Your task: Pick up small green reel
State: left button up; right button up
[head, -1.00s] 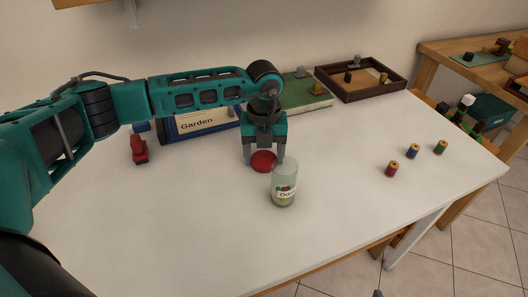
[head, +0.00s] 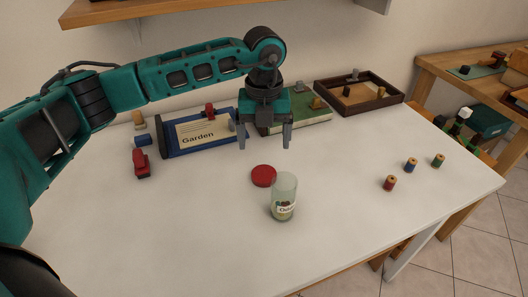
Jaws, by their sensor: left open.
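The small green reel (head: 438,160) stands on the right part of the white table, the farthest right of a row of three reels. A blue reel (head: 411,165) and a red reel (head: 389,183) stand to its left. My left gripper (head: 265,145) is open and empty, pointing down above the middle of the table, well to the left of the green reel. My right gripper is not in view.
A glass jar (head: 284,198) stands in front of my left gripper, with a red lid (head: 263,176) beside it. A blue "Garden" board (head: 200,135), a green book (head: 304,112) and a dark wooden tray (head: 342,100) lie along the back. Table between jar and reels is clear.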

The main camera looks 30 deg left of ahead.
aim_at(438, 161)
jog(key=k, duration=1)
